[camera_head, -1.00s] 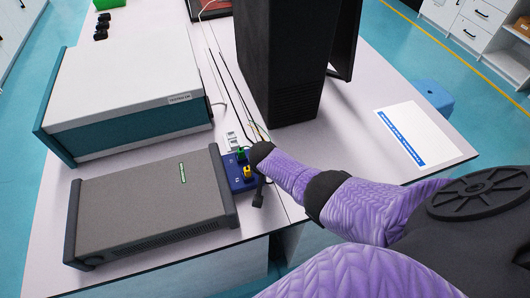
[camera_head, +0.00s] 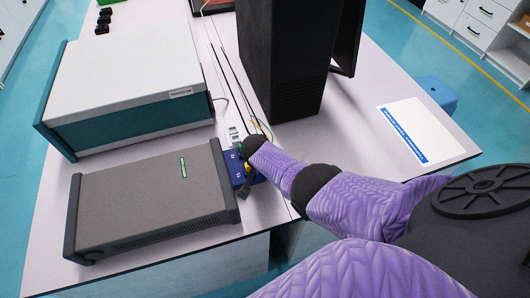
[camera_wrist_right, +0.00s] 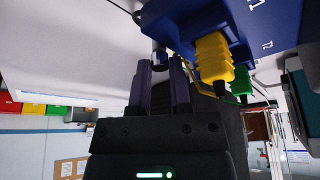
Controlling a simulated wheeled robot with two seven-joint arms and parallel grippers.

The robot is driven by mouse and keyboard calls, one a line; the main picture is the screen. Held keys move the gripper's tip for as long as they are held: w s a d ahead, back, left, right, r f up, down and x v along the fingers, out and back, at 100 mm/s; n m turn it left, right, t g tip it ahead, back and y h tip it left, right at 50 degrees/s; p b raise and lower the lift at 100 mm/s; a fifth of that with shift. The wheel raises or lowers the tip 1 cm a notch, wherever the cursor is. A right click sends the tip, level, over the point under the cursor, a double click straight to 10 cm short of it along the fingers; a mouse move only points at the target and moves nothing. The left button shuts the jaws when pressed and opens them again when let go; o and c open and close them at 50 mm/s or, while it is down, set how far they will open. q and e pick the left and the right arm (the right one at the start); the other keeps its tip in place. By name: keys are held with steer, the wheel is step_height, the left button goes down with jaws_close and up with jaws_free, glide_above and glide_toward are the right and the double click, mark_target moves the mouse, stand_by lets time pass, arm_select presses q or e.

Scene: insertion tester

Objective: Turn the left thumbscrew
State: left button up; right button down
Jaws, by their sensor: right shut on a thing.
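A blue connector block (camera_head: 234,168) sits beside the grey instrument; it also shows at the top of the right wrist view (camera_wrist_right: 212,22). A yellow plug (camera_wrist_right: 213,58) and a green plug (camera_wrist_right: 241,80) are in it. My right gripper (camera_wrist_right: 160,72) is at the block's edge beside the yellow plug, its fingers closed around a small dark thumbscrew (camera_wrist_right: 159,50), mostly hidden between the fingertips. In the head view my right gripper (camera_head: 243,190) is small and dark at the block's near side, and my wrist partly covers the block. My left gripper is not in view.
The grey instrument (camera_head: 145,200) stands left of the block, with a white and teal tester (camera_head: 125,95) behind it. A black tower (camera_head: 283,65) stands behind my right arm. Thin cables (camera_head: 232,85) run across the table. A white sheet (camera_head: 425,132) lies at the right.

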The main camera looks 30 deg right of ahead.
steer(key=c, duration=0.6)
jaws_free()
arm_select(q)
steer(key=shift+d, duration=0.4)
arm_select(e)
steer(key=shift+o, duration=0.3)
arm_select(q)
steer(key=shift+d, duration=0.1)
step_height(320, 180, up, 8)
steer(key=p, duration=0.8)
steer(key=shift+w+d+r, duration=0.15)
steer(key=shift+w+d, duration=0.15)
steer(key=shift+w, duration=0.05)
arm_select(e)
steer(key=v, duration=1)
